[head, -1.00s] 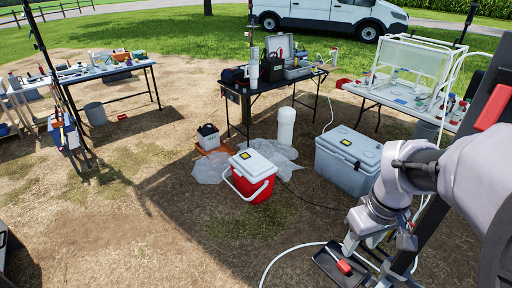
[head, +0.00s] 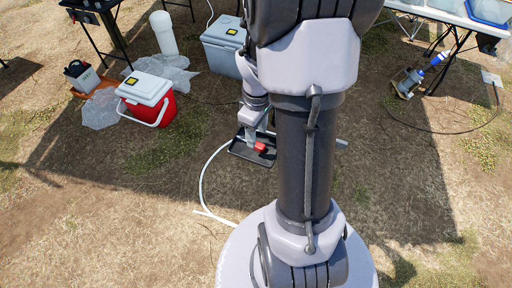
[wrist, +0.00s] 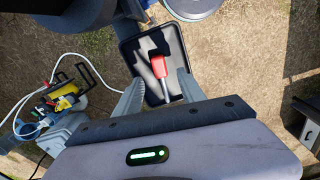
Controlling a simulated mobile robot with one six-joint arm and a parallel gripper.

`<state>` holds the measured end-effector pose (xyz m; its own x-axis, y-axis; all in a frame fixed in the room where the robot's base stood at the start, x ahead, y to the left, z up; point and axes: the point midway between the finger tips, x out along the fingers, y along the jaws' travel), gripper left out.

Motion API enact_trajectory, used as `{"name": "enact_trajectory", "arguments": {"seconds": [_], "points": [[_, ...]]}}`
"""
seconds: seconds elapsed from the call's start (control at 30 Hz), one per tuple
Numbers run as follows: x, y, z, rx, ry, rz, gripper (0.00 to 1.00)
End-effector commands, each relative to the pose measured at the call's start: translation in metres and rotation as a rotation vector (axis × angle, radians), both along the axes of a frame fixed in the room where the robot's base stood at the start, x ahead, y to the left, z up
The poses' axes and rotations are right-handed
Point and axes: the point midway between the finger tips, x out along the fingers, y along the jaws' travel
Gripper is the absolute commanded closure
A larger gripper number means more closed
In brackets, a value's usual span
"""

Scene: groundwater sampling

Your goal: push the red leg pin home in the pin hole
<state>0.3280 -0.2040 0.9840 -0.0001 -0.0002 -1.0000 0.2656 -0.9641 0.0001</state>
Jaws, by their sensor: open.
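A red-handled pin with a grey shaft (wrist: 158,66) shows in the wrist view, over or in a shallow black tray (wrist: 128,52). In the head view its red part (head: 260,147) shows at the tray (head: 240,153) on the ground. My gripper (wrist: 160,82) is open, its two fingers apart on either side of the pin's shaft; I see no clear grip on it. In the head view my gripper (head: 254,136) is just above the tray, partly hidden by my arm. I cannot make out the pin hole or how deep the pin sits.
A white hose (head: 203,180) curves along the ground left of the tray. A red cooler (head: 160,110) and a grey-blue cooler (head: 222,55) stand behind. A yellow and black device (wrist: 62,100) is at left in the wrist view. Bare ground lies right of my arm.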

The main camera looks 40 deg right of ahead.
Motion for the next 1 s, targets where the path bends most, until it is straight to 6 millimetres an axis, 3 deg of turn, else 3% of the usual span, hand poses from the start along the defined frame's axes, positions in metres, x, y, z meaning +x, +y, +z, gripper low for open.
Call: {"name": "enact_trajectory", "arguments": {"seconds": [0.1,0.2,0.4,0.6,0.67,0.93,1.0], "points": [[-0.001,0.001,-0.029,0.002,0.001,0.0,0.53],[-0.001,0.001,-0.045,0.002,0.001,-0.001,0.53],[0.0,0.001,-0.043,0.0,0.0,-0.001,0.53],[0.0,0.001,-0.043,0.0,0.0,-0.001,0.92],[0.0,0.001,-0.043,0.0,0.0,-0.001,1.0],[0.0,0.001,-0.042,0.0,0.0,-0.001,1.0],[0.0,0.0,-0.034,0.0,-0.001,-0.001,1.0]]}}
